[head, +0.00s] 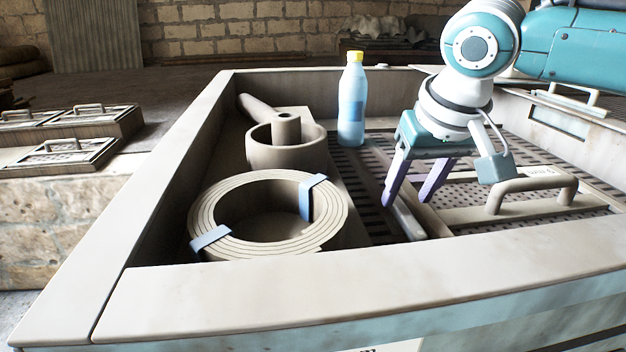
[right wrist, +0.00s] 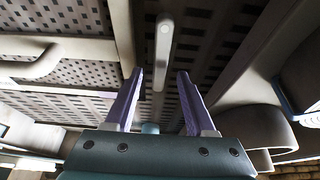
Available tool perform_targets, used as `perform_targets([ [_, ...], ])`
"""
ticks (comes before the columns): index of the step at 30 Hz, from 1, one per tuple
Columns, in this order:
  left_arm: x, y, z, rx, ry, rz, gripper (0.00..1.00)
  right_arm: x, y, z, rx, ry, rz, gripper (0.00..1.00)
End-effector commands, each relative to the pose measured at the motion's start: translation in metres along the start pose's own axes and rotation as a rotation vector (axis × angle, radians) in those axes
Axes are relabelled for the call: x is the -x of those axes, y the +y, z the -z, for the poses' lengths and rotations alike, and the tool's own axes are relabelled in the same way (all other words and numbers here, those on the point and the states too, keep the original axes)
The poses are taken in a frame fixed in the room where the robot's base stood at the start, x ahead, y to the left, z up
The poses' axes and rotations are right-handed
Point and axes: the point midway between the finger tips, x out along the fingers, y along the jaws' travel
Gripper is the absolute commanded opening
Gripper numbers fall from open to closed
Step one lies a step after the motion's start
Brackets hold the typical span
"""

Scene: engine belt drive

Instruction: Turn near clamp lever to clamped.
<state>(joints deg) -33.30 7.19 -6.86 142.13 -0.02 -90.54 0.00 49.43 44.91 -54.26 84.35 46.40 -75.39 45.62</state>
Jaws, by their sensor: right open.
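My right gripper (head: 407,201) comes down from the upper right with its two purple fingers apart and nothing between them. A narrow light grey bar (head: 409,220), which looks like the near clamp lever, lies below the fingertips, partly hidden by the tray's front wall. In the right wrist view the bar (right wrist: 163,45) has a rounded end with a small round mark. It lies ahead of and roughly between the open fingertips (right wrist: 160,72), apparently apart from them. I cannot tell its clamp state. My left gripper is not in view.
A coiled belt (head: 230,190) with blue bands and a round cup-like part (head: 285,150) stand left of the gripper. A blue bottle (head: 352,105) with a yellow cap stands behind. A raised handle (head: 530,188) is at right. The tray's front rim (head: 300,290) borders the near side.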

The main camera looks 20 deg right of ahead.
Motion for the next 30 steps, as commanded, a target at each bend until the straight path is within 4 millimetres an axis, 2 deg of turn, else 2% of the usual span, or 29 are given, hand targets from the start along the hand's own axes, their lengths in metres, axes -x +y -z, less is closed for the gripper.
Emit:
perform_targets([
  [1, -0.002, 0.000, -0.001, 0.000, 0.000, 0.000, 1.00, -0.009, 0.000, -0.001, -0.001, -0.001, -0.001, 0.55],
  [6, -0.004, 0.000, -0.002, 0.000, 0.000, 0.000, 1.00, -0.025, -0.001, 0.000, 0.000, 0.000, 0.001, 0.55],
  [16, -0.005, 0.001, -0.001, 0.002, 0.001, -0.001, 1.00, -0.028, 0.000, 0.000, 0.002, 0.001, 0.001, 0.55],
  [30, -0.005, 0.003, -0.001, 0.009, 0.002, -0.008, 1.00, -0.028, 0.000, 0.000, 0.002, 0.001, 0.000, 0.03],
])
